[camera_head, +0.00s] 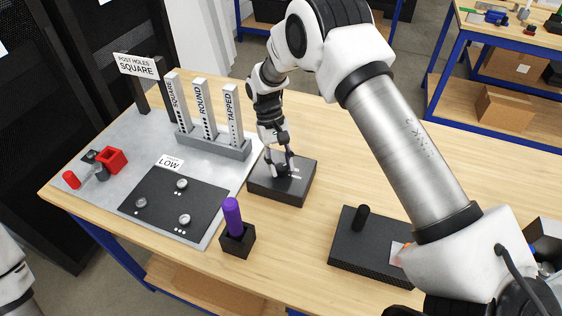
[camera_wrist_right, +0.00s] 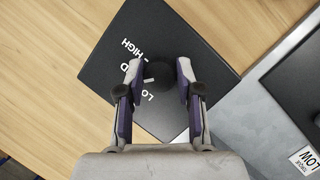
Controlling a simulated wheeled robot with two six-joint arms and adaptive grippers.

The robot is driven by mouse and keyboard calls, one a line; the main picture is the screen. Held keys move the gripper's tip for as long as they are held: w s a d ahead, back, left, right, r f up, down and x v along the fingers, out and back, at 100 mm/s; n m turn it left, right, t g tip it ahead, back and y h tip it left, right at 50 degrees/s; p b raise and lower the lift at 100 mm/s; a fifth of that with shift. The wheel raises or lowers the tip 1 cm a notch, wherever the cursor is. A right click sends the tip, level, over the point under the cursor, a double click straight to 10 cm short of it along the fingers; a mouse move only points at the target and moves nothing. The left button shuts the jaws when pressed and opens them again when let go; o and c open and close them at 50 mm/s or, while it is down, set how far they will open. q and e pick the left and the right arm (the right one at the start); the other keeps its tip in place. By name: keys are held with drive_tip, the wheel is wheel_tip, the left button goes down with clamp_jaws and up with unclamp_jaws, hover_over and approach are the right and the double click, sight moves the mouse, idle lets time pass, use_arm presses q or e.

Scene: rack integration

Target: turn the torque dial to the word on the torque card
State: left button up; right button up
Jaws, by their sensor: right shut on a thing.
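The torque card (camera_head: 170,162) reads LOW and stands on the grey mat; it also shows at the lower right of the right wrist view (camera_wrist_right: 305,158). The torque dial (camera_wrist_right: 160,88) is a dark round knob on a black box (camera_head: 264,192). White words lie beside it: HIGH, a partly hidden one ending in D, and a partly hidden one starting LO. A short white mark by the knob points toward these words; I cannot tell exactly which. My right gripper (camera_head: 281,171) reaches down from above, its fingers (camera_wrist_right: 157,80) shut on the dial. My left gripper is out of view.
Labelled posts (camera_head: 204,108) stand in a grey holder behind the box. A purple-handled tool (camera_head: 232,216) stands in a black block in front. A black plate with knobs (camera_head: 160,215) lies on the left. A dark block with a peg (camera_head: 350,245) sits to the right.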

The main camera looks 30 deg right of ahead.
drive_tip(key=n+h, duration=0.1)
drive_tip(key=n, duration=0.2)
drive_tip(key=shift+s+a+n, duration=0.1)
drive_tip(key=shift+n, duration=0.2)
drive_tip(key=shift+f+n+t+h+p, duration=0.15)
drive_tip(key=shift+n+t+h+p, duration=0.5)
drive_tip(key=shift+n, duration=1.15)
drive_tip(key=o, duration=1.2)
drive_tip(key=shift+c, duration=0.2)
drive_tip(key=v, duration=1.2)
drive_tip(key=shift+w+a, duration=0.15)
drive_tip(key=shift+w, duration=0.05)
